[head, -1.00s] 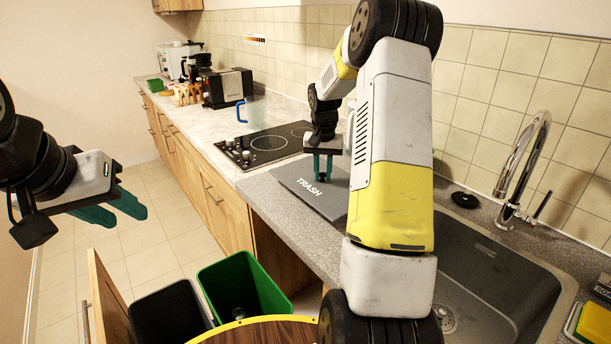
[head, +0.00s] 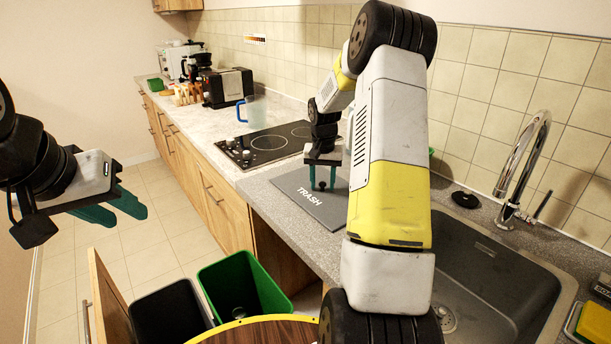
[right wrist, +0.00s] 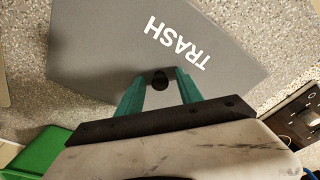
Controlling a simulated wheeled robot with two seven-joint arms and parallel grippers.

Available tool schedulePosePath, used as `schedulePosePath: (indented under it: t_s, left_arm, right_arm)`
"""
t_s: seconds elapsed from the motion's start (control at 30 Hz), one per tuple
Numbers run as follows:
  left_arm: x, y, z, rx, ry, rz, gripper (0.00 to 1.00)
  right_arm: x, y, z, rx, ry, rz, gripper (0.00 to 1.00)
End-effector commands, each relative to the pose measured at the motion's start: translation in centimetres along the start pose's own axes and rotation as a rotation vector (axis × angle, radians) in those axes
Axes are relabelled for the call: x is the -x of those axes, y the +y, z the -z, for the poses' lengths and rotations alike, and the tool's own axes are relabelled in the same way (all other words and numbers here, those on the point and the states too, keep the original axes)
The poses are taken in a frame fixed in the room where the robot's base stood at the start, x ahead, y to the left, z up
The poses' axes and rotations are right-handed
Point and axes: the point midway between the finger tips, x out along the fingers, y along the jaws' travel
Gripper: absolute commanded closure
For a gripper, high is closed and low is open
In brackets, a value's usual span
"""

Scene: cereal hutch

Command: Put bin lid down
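The bin lid (head: 316,205) is a flat dark grey panel marked TRASH, lying on the grey counter to the left of the sink. In the right wrist view the lid (right wrist: 110,45) has a small dark knob (right wrist: 159,80) on it. My right gripper (head: 322,188) is over the lid with its teal fingers pointing down. In the right wrist view its fingers (right wrist: 158,90) are spread apart on either side of the knob, without visible contact. My left gripper (head: 120,208) hangs at the left over the floor, away from the lid; its finger gap is hard to judge.
A black bin (head: 170,316) and an open green bin (head: 243,288) stand in the pulled-out cabinet below the counter. The sink (head: 490,280) with its tap (head: 522,165) lies to the right. A hob (head: 270,143) and a blue-handled jug (head: 254,110) are behind the lid.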

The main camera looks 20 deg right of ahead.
Motion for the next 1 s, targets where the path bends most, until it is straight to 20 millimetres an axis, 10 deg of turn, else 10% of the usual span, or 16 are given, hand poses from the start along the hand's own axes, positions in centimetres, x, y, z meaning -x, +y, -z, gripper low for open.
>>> schedulePosePath:
  t_s: [0.27, 1.0]
  left_arm:
    - [0.0, 0.0, 0.0, 0.000, 0.000, 0.000, 0.64]
    - [0.0, 0.0, 0.0, 0.000, 0.000, 0.000, 0.64]
  right_arm:
    - [0.9, 0.0, 0.1, -0.001, 0.002, 0.000, 0.57]
    - [12.9, -0.1, -0.3, 0.008, 0.007, 0.004, 0.57]
